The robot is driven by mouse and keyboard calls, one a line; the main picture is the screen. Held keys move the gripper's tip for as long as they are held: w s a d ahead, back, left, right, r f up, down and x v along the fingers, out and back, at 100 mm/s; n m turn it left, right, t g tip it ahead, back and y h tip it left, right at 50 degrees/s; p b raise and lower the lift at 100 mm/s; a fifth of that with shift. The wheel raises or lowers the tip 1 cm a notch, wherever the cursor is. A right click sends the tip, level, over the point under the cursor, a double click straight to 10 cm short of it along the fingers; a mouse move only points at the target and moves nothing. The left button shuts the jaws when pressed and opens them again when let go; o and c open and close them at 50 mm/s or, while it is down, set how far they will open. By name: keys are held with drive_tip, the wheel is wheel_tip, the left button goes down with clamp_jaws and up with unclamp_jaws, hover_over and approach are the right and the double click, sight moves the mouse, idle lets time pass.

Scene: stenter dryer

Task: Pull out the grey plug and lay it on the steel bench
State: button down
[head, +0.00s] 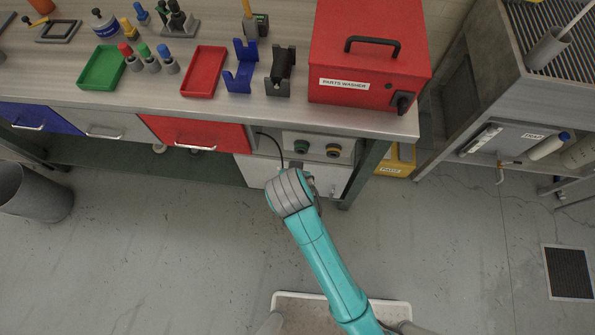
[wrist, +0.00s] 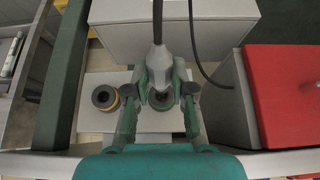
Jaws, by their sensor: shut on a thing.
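My gripper (wrist: 160,92) is closed around the grey plug (wrist: 158,66) in the wrist view, with a teal finger on each side. A dark cable (wrist: 157,22) runs from the plug toward the top of that view. In the head view the plug is hidden by my wrist, in front of the socket panel. The green-ringed socket (head: 301,147) and the yellow-ringed socket (head: 333,150) both show uncovered there. The yellow-ringed socket also shows in the wrist view (wrist: 105,98). The steel bench (head: 260,108) is above and behind my gripper, with its top in view.
A red parts washer (head: 370,65) fills the bench's right end. Red tray (head: 205,70), green tray (head: 102,68), blue holder (head: 241,65) and black holder (head: 281,72) stand on the bench. Its front strip is clear. A grey bin (head: 35,192) stands at left.

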drive_tip(key=shift+s, duration=1.25)
